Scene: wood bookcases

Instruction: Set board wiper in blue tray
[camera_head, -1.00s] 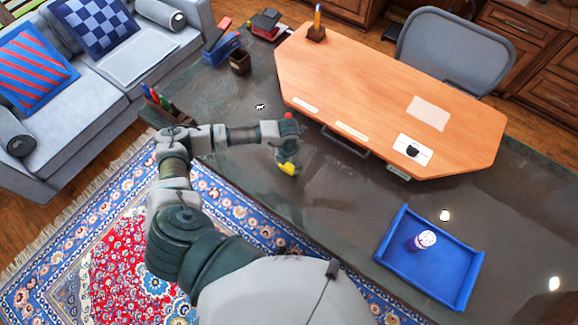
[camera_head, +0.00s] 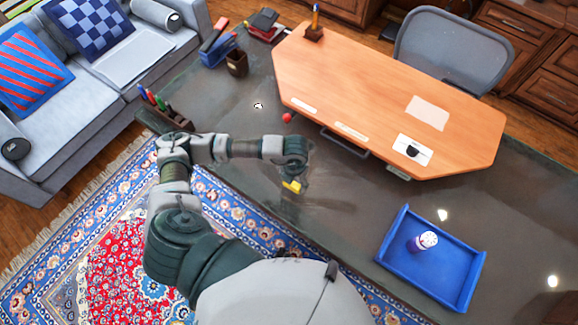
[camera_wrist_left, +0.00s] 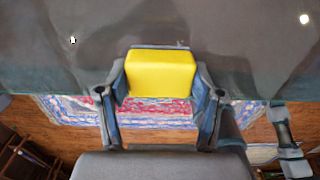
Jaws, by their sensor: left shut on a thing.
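A yellow block-shaped thing, which looks like the board wiper (camera_head: 291,186), is held by my left gripper (camera_head: 298,180) above the dark table. In the left wrist view the yellow wiper (camera_wrist_left: 161,73) sits between the two fingers of the gripper (camera_wrist_left: 162,88), which are shut on it. The blue tray (camera_head: 461,254) lies on the table at the lower right, apart from the gripper. A white and purple cylindrical thing (camera_head: 424,241) stands in the tray. My right gripper is not in view.
The dark table (camera_head: 330,215) is clear between my left gripper and the tray. An orange-brown desk board (camera_head: 370,85) lies behind. A small red ball (camera_head: 287,117) is near its left edge. A pen holder (camera_head: 165,118) stands at the left.

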